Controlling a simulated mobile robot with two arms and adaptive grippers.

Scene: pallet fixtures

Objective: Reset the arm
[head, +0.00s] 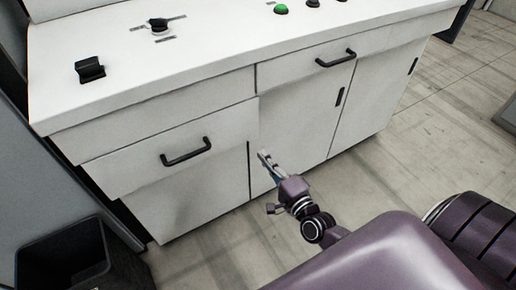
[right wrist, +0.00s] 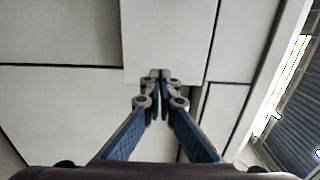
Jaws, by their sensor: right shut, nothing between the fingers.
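My right gripper (head: 264,158) is in the lower middle of the head view, in front of the white cabinet (head: 285,125). Its fingers are together with nothing between them. In the right wrist view my right gripper (right wrist: 160,74) points at the white cabinet panels, with its fingertips closed. Whether the tips touch the cabinet I cannot tell. My left gripper is not in view.
The left drawer (head: 120,165) stands out a little and has a black handle (head: 186,152). Another black handle (head: 336,58) is on the right drawer. A green button (head: 281,9) and a black block (head: 89,69) are on the countertop. A dark bin (head: 70,250) stands lower left.

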